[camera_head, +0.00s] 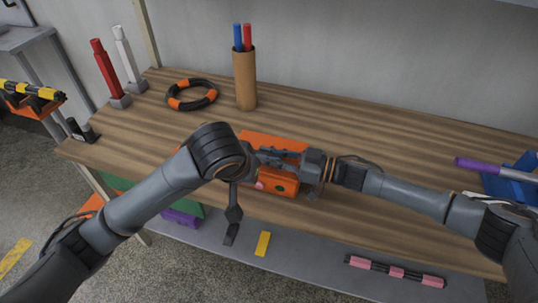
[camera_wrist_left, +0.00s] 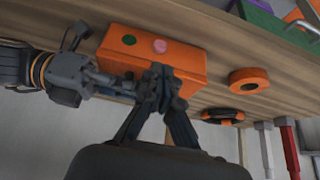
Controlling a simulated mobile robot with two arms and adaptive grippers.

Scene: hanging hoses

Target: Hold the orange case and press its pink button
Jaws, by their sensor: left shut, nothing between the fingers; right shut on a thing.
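The orange case (camera_head: 287,186) lies on the wooden bench near its front edge. Its front side carries a round pink button (camera_head: 259,185) and a green one (camera_head: 280,188). The left wrist view shows the case (camera_wrist_left: 165,58), pink button (camera_wrist_left: 160,46) and green button (camera_wrist_left: 129,40) clearly. My right gripper (camera_head: 283,159) comes in from the right and is shut on the case at its top. My left gripper (camera_wrist_left: 161,80) is shut and empty over the case, apart from the pink button and close to the right fingertips. In the head view the left wrist partly hides the case.
An orange roll (camera_wrist_left: 249,80) lies beside the case. Behind are a black-and-orange ring (camera_head: 192,95), a brown cup (camera_head: 245,80) with pens, and red (camera_head: 108,72) and white (camera_head: 128,60) posts. A blue bin (camera_head: 512,182) stands at right. The bench's right middle is fairly clear.

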